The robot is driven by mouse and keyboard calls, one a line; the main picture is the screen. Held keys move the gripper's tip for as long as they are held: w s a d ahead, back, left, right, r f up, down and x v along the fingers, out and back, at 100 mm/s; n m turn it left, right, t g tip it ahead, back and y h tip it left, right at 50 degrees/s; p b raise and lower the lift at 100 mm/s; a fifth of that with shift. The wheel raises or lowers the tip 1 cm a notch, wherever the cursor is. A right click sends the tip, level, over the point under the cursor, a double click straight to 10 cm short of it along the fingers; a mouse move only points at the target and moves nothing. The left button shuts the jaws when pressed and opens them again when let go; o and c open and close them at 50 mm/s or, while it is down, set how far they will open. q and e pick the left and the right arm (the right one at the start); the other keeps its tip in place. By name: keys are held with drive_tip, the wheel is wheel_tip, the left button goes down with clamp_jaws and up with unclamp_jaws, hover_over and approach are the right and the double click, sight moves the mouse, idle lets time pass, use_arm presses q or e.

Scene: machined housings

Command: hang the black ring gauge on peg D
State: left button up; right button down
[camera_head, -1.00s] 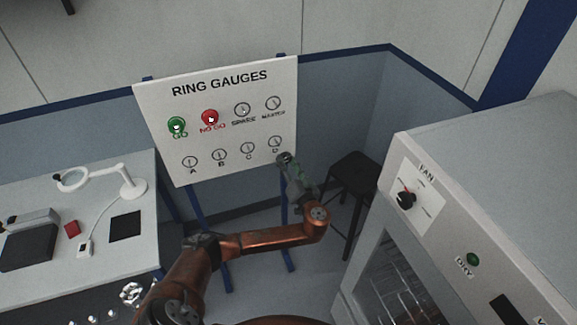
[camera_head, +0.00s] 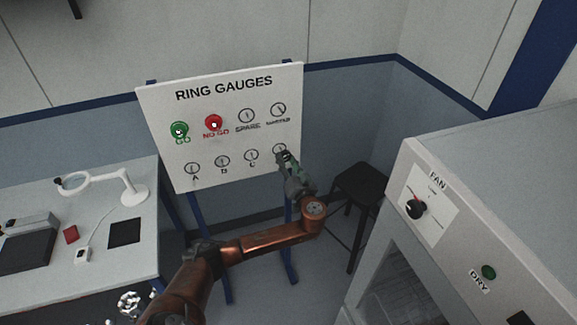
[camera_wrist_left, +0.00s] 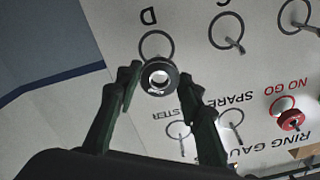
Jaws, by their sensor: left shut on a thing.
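The black ring gauge (camera_wrist_left: 172,76) is a small dark ring between the fingertips of my left gripper (camera_wrist_left: 158,88) in the left wrist view. My left gripper is shut on it. In the head view my left gripper (camera_head: 283,157) is at the lower right of the board and covers the D label and part of D's circle. In the left wrist view the ring overlaps the edge of D's outlined circle (camera_wrist_left: 141,45), beside the letter D. I cannot tell whether peg D is inside the ring. My right gripper is not in view.
The white RING GAUGES board (camera_head: 225,142) carries a green GO gauge (camera_head: 179,131) and a red NO GO gauge (camera_head: 213,123). Positions A, B and C, SPARE and MASTER hold no gauge. A black stool (camera_head: 358,183) and a grey oven (camera_head: 470,170) stand right. A bench (camera_head: 105,262) stands left.

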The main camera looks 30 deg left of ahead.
use_arm(q)
drive_tip(key=shift+f+b+x, duration=0.15)
drive_tip(key=shift+b+x, duration=0.35)
drive_tip(key=shift+x, duration=0.25)
drive_tip(key=shift+f+b+x, duration=0.1)
drive_tip(key=shift+b+x, duration=0.35)
drive_tip(key=shift+x, duration=0.25)
drive_tip(key=shift+w+a, duration=0.3)
drive_tip(key=shift+a, duration=0.05)
drive_tip(key=o, duration=1.3)
